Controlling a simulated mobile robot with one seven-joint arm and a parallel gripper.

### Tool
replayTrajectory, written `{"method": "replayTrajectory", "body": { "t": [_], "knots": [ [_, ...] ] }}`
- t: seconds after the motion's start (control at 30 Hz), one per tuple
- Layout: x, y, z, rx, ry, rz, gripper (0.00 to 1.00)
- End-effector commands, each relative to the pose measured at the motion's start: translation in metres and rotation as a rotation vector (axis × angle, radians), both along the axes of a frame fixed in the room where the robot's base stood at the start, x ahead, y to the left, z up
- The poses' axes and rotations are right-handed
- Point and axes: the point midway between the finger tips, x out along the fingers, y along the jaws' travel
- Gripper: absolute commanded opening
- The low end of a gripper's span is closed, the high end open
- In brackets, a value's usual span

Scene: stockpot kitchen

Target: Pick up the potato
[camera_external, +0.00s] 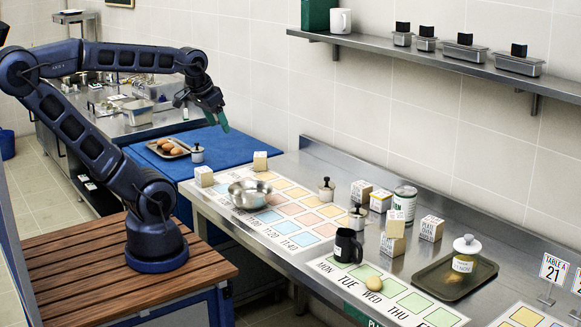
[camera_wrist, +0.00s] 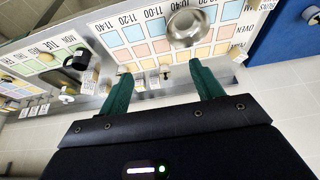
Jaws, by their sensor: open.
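A small yellowish-brown lump that looks like the potato (camera_external: 374,283) lies on the weekday chart in front of the black mug (camera_external: 347,246). In the wrist view a small yellowish thing near the mug (camera_wrist: 80,62) may be the same potato (camera_wrist: 46,57). Several brown egg-shaped things (camera_external: 171,148) lie on a small dark tray (camera_external: 160,155) at the back left; I cannot tell whether they are eggs or potatoes. My gripper (camera_external: 222,122) is raised above the blue surface, far from the lump. In the wrist view its green fingers (camera_wrist: 163,82) are apart with nothing between them.
A steel bowl (camera_external: 250,193) sits on the coloured time chart. Wooden blocks (camera_external: 394,226), a can (camera_external: 404,203) and a dark tray (camera_external: 432,280) with a white-lidded jar (camera_external: 466,254) stand around the counter. A wall shelf (camera_external: 440,62) runs above it.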

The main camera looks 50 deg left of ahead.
Motion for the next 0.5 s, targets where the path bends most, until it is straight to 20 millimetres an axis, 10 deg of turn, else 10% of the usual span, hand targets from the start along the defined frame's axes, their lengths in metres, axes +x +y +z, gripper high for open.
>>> {"method": "replayTrajectory", "body": {
  "t": [0.5],
  "knots": [
    [0.055, -0.037, -0.014, 0.126, 0.065, -0.221, 0.65]
  ]
}}
